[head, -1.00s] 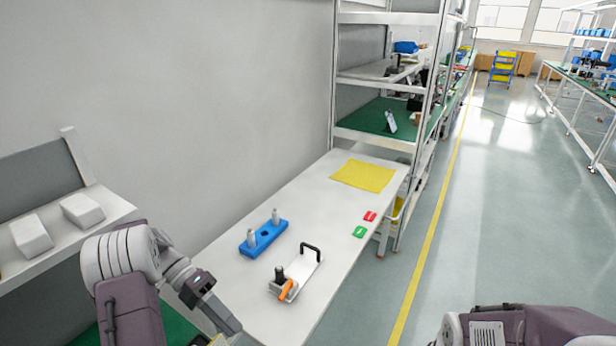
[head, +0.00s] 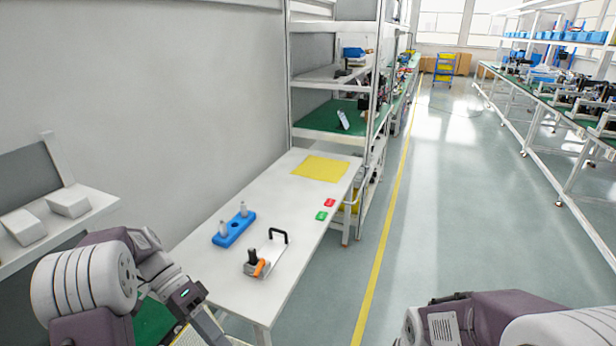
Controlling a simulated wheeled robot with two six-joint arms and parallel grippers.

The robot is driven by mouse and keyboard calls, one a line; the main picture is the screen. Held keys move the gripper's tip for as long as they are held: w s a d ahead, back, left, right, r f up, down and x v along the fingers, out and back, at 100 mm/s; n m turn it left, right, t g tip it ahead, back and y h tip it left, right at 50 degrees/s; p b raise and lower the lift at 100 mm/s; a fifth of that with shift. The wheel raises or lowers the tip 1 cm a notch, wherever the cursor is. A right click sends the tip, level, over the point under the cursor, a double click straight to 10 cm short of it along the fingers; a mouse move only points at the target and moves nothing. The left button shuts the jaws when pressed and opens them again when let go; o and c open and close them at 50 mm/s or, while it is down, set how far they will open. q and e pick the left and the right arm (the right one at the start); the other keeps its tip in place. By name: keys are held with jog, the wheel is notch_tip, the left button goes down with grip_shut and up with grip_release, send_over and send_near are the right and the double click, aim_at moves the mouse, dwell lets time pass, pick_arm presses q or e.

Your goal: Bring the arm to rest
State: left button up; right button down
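My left arm (head: 90,280) comes in from the lower left in the head view. Its dark wrist end (head: 187,293) hangs beside the near left edge of the white table (head: 262,300). A grey part of the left gripper (head: 210,328) runs down to the bottom edge of the picture. Its fingertips are not clearly visible and I see nothing held. My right arm (head: 490,318) shows at the bottom right. Its gripper is out of view.
On the table are a blue block (head: 234,231) with two grey pegs, a toggle-clamp fixture (head: 267,255), red (head: 329,203) and green (head: 321,216) pieces, and a yellow mat (head: 320,168). A rack (head: 335,75) stands behind. The aisle floor (head: 450,200) is clear.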

pick_arm(q)
jog(key=s+d+f+t+y, duration=0.2)
jog(key=s+d+f+y, duration=0.2)
jog(key=s+y, duration=0.4)
jog(key=w+a+f+n+t, duration=0.3)
jog(key=f+n+t, duration=0.1)
jog(key=n, duration=0.3)
jog(key=shift+a+f+t+y, duration=0.3)
jog(key=shift+a+f+t, duration=0.1)
